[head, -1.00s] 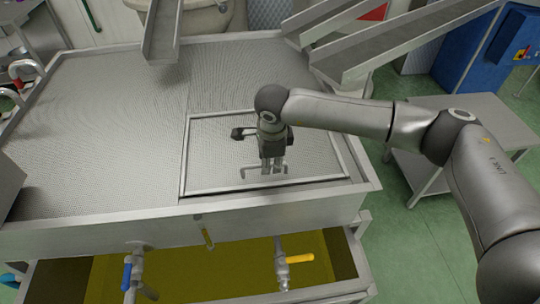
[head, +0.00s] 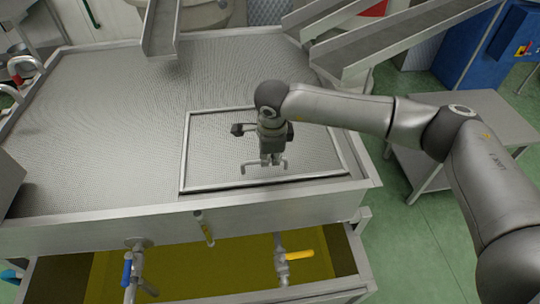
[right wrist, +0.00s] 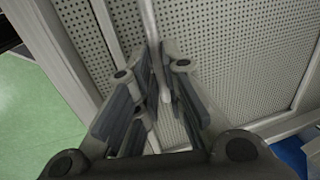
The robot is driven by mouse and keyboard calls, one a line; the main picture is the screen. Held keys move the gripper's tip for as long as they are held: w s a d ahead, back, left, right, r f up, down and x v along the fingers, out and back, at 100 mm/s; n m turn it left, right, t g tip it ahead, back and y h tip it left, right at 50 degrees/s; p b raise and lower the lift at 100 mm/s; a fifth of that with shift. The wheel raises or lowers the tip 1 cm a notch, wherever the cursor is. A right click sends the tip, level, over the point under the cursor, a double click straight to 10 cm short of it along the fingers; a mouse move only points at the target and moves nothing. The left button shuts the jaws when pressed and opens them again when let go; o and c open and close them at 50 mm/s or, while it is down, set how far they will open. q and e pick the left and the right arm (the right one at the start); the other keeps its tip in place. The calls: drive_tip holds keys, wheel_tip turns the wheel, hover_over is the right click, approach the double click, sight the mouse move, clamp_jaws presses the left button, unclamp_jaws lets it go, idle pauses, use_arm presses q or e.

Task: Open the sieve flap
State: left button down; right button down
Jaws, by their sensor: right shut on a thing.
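The sieve flap is a framed, perforated metal panel (head: 215,150) in the front right part of the large sieve table. It lies flat or nearly flat; I cannot tell whether its front edge is slightly raised. Its bar handle (head: 246,168) is near the front edge. My right gripper (head: 270,162) points down and is shut on the middle of this handle. In the right wrist view, the handle (right wrist: 153,35) runs between the fingertips (right wrist: 167,65), with the flap's perforated sheet (right wrist: 220,60) behind. The fingers hide part of the handle. My left gripper is not in view.
The sieve table's rim (head: 130,215) runs along the front. Below it are a yellow-green tank (head: 215,262), a blue-handled valve (head: 127,270) and a yellow-handled valve (head: 299,256). Metal chutes (head: 375,42) stand at the back right. A side table (head: 480,125) stands at right.

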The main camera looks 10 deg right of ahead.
drive_tip(key=w+r+b, duration=0.1)
drive_tip(key=w+r, duration=0.3)
drive_tip(key=r, duration=0.4)
drive_tip(key=w+r+b, duration=0.1)
drive_tip(key=w+r, duration=0.3)
drive_tip(key=r, duration=0.3)
drive_tip(key=shift+r, duration=0.4)
drive_tip(key=shift+d+f, duration=0.1)
drive_tip(key=shift+d, duration=0.05)
